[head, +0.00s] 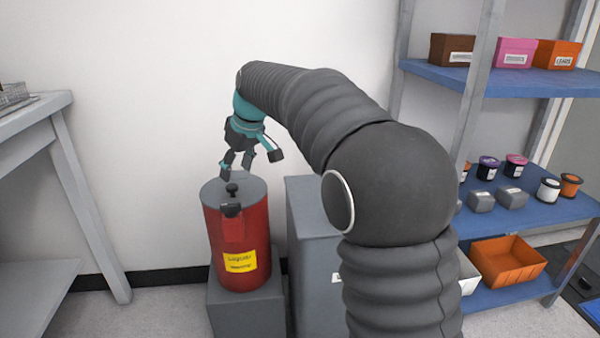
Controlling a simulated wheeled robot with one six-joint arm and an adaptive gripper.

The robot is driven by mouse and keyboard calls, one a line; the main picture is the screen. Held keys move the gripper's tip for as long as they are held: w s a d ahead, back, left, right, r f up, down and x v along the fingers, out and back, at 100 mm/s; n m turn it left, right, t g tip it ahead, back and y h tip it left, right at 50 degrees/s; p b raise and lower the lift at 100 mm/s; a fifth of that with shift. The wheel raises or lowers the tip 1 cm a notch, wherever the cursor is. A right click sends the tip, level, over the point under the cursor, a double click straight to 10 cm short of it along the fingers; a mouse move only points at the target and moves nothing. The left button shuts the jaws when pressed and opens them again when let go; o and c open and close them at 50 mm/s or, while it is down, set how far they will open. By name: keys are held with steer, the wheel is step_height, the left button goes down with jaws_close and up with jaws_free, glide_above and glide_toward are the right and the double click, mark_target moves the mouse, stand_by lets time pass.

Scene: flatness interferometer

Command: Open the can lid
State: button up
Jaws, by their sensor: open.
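The red can (228,236) stands upright on a grey block, with a yellow label on its front. Its grey round lid (249,190) lies flat on top and looks closed. A black knob (232,188) stands up from the lid, and a black latch-like piece (231,210) sits at the front rim. My gripper (250,166) is open and empty, pointing down just above the lid. One finger hangs close to the knob, the other is off to the right; whether either touches cannot be told.
A grey block (223,308) bears the can. A taller grey cabinet (308,225) stands right beside it. A blue-shelved rack (530,212) with bins and small jars is at the right. A grey table (30,140) stands at the left.

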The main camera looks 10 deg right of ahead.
steer(key=p+v, duration=0.1)
steer(key=v, duration=0.8)
steer(key=s+d+m+p, duration=0.1)
steer(key=s+d, duration=0.3)
steer(key=s, duration=0.4)
steer(key=s+d+m+t+h+p, duration=0.1)
steer(key=s+d+m, duration=0.2)
steer(key=s+d, duration=0.2)
steer(key=shift+s+f+h, duration=0.3)
steer(key=shift+s+f, duration=0.2)
steer(key=shift+s, duration=1)
steer(key=shift+m, duration=0.3)
